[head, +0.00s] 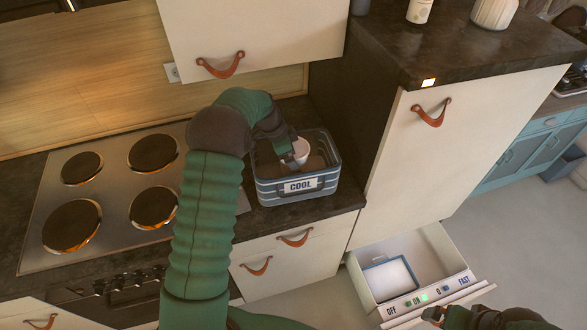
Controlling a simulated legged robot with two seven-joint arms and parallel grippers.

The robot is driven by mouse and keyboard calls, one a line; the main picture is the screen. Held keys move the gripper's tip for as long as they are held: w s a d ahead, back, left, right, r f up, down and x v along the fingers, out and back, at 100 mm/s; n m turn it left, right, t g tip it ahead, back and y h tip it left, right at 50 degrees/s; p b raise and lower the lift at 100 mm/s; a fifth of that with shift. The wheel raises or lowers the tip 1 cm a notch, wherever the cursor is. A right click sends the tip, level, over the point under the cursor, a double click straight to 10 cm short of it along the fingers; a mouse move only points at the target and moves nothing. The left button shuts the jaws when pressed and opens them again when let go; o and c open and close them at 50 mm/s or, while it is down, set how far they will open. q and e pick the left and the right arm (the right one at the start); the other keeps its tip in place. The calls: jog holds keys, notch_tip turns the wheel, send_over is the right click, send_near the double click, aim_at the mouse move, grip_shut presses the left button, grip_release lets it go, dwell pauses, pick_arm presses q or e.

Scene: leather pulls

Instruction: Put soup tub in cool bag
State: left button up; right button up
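The soup tub (299,149) is a small white cup in the mouth of the cool bag. The cool bag (262,192) is a blue-grey open container labelled COOL, on the dark counter right of the hob. My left gripper (288,153) reaches into the bag from above, its dark fingers closed against the tub. The tub's lower part is hidden, so I cannot tell whether it touches the bag's floor. My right gripper (436,315) is at the bottom right, by the front of an open drawer; its fingers are too small and dark to read.
The open low drawer (435,256) holds a white, blue-edged item (390,279) and has a switch panel on its front. The hob (115,195) lies left of my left arm. A wall cupboard (250,35) hangs above the bag. A tall cabinet (450,140) stands to its right.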

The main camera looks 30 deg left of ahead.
pick_arm(q)
jog(key=f, duration=0.2)
jog(key=d+f, duration=0.1)
jog(key=shift+s+f+p, duration=0.15)
jog(key=shift+f+p, duration=0.25)
jog(key=shift+f, duration=0.1)
jog(key=o, duration=1.6)
jog(key=shift+f, duration=0.1)
jog(key=shift+o, duration=1)
jog(key=shift+a, duration=0.35)
pick_arm(e)
jog(key=shift+s+d+r, duration=0.15)
jog(key=shift+r, duration=0.35)
pick_arm(q)
jog(key=v, duration=0.4)
jog(key=b+v, duration=0.1)
jog(key=v, duration=0.2)
jog(key=b+v, duration=0.1)
jog(key=v, duration=0.3)
jog(key=shift+s+d+r, duration=0.1)
jog(key=shift+d+r, duration=0.1)
jog(key=shift+r, duration=0.15)
jog(key=shift+a+r, duration=0.1)
jog(key=shift+r, duration=0.05)
jog(key=shift+a, duration=0.1)
pick_arm(e)
jog(key=shift+d+f, duration=0.1)
jog(key=shift+f, duration=0.85)
